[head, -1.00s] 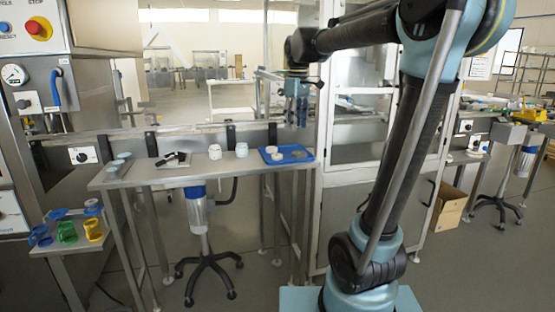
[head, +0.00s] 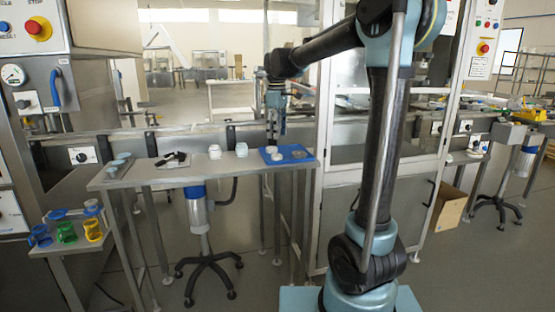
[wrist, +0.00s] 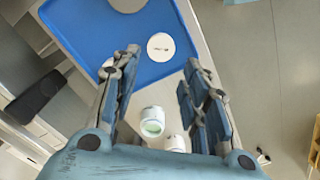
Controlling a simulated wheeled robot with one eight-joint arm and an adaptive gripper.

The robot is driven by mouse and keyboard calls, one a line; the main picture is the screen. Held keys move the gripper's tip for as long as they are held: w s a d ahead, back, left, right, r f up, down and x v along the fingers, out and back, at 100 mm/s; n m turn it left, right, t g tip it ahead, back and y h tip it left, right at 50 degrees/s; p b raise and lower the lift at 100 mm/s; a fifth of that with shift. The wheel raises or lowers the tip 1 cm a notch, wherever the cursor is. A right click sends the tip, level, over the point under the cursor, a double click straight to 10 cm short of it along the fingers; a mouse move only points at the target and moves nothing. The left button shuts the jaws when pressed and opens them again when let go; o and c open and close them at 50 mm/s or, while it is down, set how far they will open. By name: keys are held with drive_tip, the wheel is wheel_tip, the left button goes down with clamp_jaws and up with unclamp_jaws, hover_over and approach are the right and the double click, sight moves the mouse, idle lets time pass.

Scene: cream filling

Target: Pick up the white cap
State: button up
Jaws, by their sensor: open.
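A round white cap (wrist: 160,46) with a small dark mark lies on the blue tray (wrist: 82,33) in the wrist view. In the head view, white caps (head: 277,157) sit at the left of the blue tray (head: 310,161). My gripper (wrist: 163,58) is open and empty, its fingers to either side of the marked cap in the picture. In the head view my gripper (head: 273,140) points down over the tray's left part. Its height above the cap is hard to judge. Another pale round piece is partly hidden behind the left finger.
A grey disc (head: 299,154) lies on the tray's right part. Two white jars (head: 215,151) (head: 241,149) stand left of the tray on the metal table (head: 170,176). A dark tool (head: 172,158) lies farther left. A machine frame stands right of the table.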

sight(277, 155)
drive_tip(key=shift+f, duration=4.5)
drive_tip(key=c, duration=0.4)
